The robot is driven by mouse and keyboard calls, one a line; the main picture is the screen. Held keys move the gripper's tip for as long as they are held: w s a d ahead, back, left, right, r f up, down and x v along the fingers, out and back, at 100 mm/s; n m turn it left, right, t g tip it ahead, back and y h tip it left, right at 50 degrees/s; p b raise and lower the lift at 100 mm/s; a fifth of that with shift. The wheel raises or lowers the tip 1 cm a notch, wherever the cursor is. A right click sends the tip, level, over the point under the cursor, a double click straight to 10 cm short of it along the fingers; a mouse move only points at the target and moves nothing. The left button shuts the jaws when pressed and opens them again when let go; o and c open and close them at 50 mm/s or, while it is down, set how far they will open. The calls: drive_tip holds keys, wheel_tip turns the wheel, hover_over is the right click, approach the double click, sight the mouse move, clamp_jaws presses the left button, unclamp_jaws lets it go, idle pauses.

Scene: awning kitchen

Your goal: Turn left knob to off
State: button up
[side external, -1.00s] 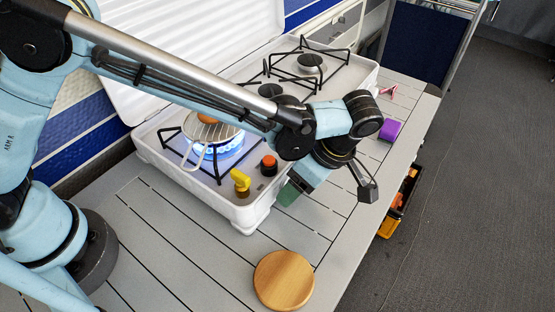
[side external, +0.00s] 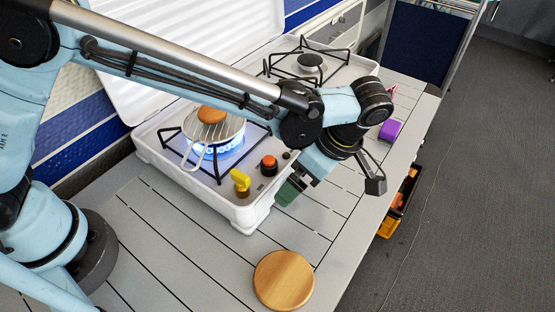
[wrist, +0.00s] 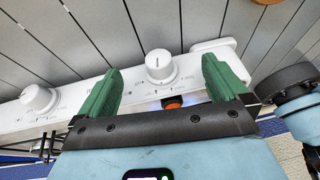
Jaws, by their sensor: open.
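The white camping stove (side external: 190,192) stands on the slatted table, its near-left burner lit with a blue flame (side external: 229,148). In the wrist view, one white knob (wrist: 159,65) on the stove's front panel lies between the spread green fingers of my gripper (wrist: 160,80). I see no finger touching it. A second white knob (wrist: 38,98) is farther left in that view, outside the fingers. In the side view, my gripper (side external: 290,188) is beside the stove's front; the knobs are hidden there. My gripper is open and empty.
A wire-handled grill pan (side external: 198,152) holding a brown round item (side external: 211,115) sits over the flame. A yellow item (side external: 241,181) and an orange-topped black item (side external: 269,165) stand on the stove's near edge. A round wooden board (side external: 284,280) and a purple object (side external: 390,130) lie on the table.

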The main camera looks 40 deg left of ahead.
drive_tip(key=v, duration=0.4)
drive_tip(key=shift+a+r, duration=0.1)
drive_tip(key=shift+r, duration=0.3)
drive_tip(key=shift+s+a+f+n+t, duration=0.25)
drive_tip(key=shift+f+t, duration=0.5)
drive_tip(key=shift+f, duration=0.4)
drive_tip(key=shift+s+a+f+t, duration=0.1)
drive_tip(key=shift+a+f+t, duration=0.25)
drive_tip(key=shift+f+t, duration=0.6)
drive_tip(key=shift+s+a+f+n+t, duration=0.25)
drive_tip(key=shift+f+t, duration=0.35)
drive_tip(key=shift+f, duration=0.7)
drive_tip(key=shift+c, duration=0.2)
drive_tip(key=c, duration=1.4)
